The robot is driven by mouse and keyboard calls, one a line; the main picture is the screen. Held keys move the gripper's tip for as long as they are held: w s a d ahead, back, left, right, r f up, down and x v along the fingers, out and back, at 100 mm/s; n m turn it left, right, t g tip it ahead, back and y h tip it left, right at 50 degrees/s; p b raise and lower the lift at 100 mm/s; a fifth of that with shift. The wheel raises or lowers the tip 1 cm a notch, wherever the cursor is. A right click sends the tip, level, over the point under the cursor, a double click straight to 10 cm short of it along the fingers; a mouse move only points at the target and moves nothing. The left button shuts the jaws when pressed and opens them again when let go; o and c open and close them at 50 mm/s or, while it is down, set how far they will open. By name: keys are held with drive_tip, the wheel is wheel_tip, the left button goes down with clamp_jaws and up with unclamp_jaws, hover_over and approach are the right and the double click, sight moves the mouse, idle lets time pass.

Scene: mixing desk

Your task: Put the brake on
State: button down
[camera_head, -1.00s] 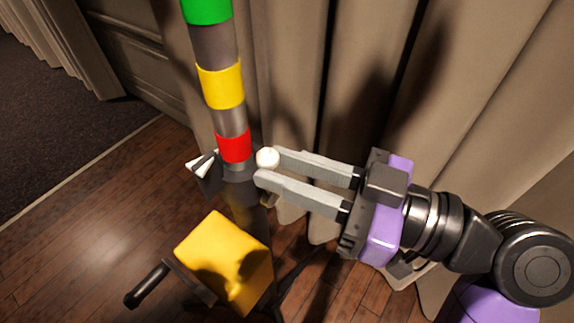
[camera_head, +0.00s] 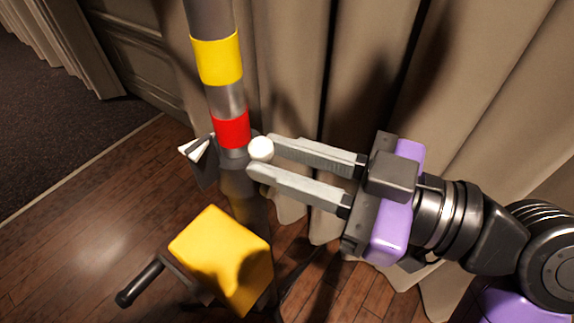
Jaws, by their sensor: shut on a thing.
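A stand's upright pole carries a yellow band (camera_head: 217,60) and a red band (camera_head: 231,130). A dark collar sits just below the red band, with a white pointer (camera_head: 197,150) on its left. A small round white knob (camera_head: 261,149) sits at the collar's right side. My gripper (camera_head: 259,153) reaches in from the right, shut on the white knob at its fingertips. The far finger meets the knob's upper right and the near finger lies just below it. The knob's stem is hidden.
Below the collar, the stand has a yellow box (camera_head: 220,258) with a dark crank handle (camera_head: 140,281) sticking out to the left. A beige curtain (camera_head: 290,70) hangs close behind the pole and my gripper. The wooden floor (camera_head: 90,215) is clear on the left.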

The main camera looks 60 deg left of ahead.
drive_tip(key=s+d+f+n+t+b, duration=0.3)
drive_tip(key=n+b, duration=0.9)
drive_tip(key=b, duration=0.9)
drive_tip(key=shift+s+f+b, duration=0.35)
drive_tip(key=shift+s+f, duration=0.6)
drive_tip(key=shift+s, duration=0.1)
drive_tip(key=shift+n, duration=0.4)
drive_tip(key=c, duration=1.2)
unclamp_jaws()
drive_tip(key=shift+c, duration=0.2)
drive_tip(key=v, duration=0.7)
drive_tip(key=shift+d, duration=0.35)
drive_tip(key=shift+w+r, duration=0.1)
